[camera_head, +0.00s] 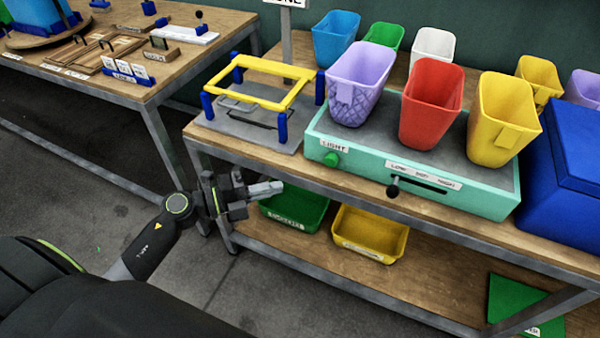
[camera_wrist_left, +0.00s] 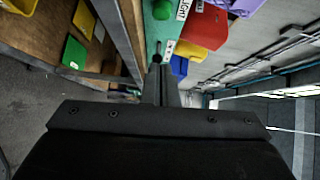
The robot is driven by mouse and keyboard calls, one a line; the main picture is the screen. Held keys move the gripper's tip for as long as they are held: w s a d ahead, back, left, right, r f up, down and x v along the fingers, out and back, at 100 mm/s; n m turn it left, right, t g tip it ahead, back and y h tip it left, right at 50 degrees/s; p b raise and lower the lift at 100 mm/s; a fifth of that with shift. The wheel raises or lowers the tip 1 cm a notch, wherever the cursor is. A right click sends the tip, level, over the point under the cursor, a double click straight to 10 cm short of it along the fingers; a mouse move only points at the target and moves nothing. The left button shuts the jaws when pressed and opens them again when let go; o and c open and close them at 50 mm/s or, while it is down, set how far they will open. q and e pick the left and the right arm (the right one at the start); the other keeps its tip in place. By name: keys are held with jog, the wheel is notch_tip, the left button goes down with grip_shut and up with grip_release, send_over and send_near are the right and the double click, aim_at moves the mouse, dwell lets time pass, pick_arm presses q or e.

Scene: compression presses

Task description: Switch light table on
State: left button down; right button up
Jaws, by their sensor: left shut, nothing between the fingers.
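The light table (camera_head: 345,133) is a teal box with a dark top on the workbench in the head view. Its front has a LIGHT label (camera_head: 334,146) with a round green button (camera_head: 331,159) below it, and a dark slider knob (camera_head: 393,190) further right. My left gripper (camera_head: 278,187) is shut and empty, in front of the bench edge, lower left of the button and apart from it. In the left wrist view the fingers (camera_wrist_left: 160,75) point toward the teal front (camera_wrist_left: 153,40), with the green button (camera_wrist_left: 162,9) near the top. My right gripper is not in view.
Purple (camera_head: 361,75), red (camera_head: 430,102) and yellow (camera_head: 503,110) bins stand on the light table. A yellow frame press (camera_head: 262,92) is to its left, a blue box (camera_head: 572,160) to its right. Green (camera_head: 293,211) and yellow (camera_head: 370,232) trays sit on the lower shelf.

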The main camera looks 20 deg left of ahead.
pick_arm(q)
jog(key=p, duration=0.2)
send_near(334, 163)
jog(key=d, duration=0.4)
jog(key=w, duration=0.2)
jog(key=shift+w+d+f, duration=0.25)
jog(key=shift+w, duration=0.55)
jog(key=shift+w, duration=0.1)
